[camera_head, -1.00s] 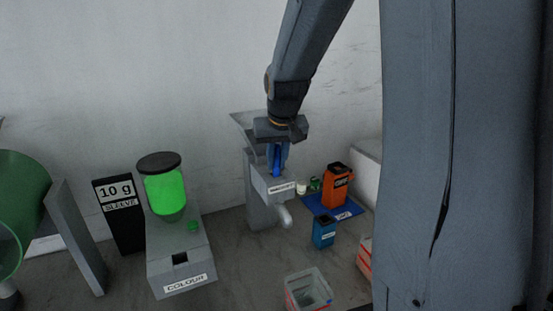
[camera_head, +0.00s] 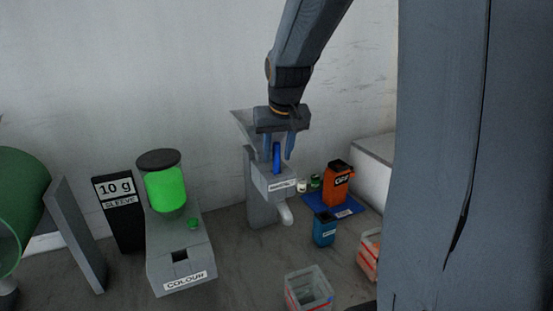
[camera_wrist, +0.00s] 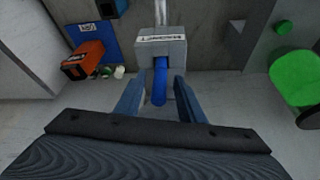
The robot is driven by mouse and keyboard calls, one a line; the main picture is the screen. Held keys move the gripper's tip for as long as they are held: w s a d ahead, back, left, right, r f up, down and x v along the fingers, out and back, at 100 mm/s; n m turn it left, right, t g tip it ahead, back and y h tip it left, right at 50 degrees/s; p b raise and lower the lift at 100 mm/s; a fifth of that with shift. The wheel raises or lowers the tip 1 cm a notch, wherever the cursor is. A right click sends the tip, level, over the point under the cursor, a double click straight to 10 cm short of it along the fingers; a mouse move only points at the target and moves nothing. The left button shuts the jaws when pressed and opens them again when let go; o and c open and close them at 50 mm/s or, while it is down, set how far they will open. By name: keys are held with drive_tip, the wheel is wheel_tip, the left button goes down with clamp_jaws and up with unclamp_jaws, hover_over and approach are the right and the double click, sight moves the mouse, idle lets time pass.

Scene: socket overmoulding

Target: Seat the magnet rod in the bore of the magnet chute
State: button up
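The blue magnet rod (camera_head: 276,157) stands upright with its lower end in the top of the grey magnet chute (camera_head: 272,184); how deep it sits is hidden. In the wrist view the rod (camera_wrist: 160,84) rises from a dark opening in the labelled chute block (camera_wrist: 172,48). My gripper (camera_head: 277,152) is above the chute, its fingers open on either side of the rod. In the wrist view my gripper (camera_wrist: 159,90) shows gaps between both fingers and the rod, with nothing held.
A green-filled colour dispenser (camera_head: 180,250) and a black 10 g sleeve box (camera_head: 119,215) stand left. An orange container (camera_head: 338,186) on a blue mat (camera_head: 352,207), a blue container (camera_head: 324,230) and a clear bin (camera_head: 308,288) stand right and in front.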

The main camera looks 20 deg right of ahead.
drive_tip(key=d+b+v, duration=0.1)
drive_tip(key=b+v, duration=0.1)
drive_tip(key=v, duration=0.8)
drive_tip(key=s+a+f+n, duration=0.1)
drive_tip(key=s+a+f, duration=0.2)
drive_tip(key=f, duration=0.4)
drive_tip(key=s+a+f+g, duration=0.1)
drive_tip(key=s+a+f, duration=0.3)
drive_tip(key=s+f, duration=0.2)
drive_tip(key=s+a+f+n+g+y, duration=0.1)
drive_tip(key=s+a+f, duration=0.3)
drive_tip(key=f, duration=0.6)
drive_tip(key=shift+s+n, duration=0.25)
drive_tip(key=shift+n, duration=0.05)
drive_tip(key=shift+a, duration=0.1)
wheel_tip(320, 180, down, 3)
drive_tip(key=b, duration=0.2)
drive_tip(key=shift+f+g+b, duration=0.15)
drive_tip(key=shift+g+b, duration=0.25)
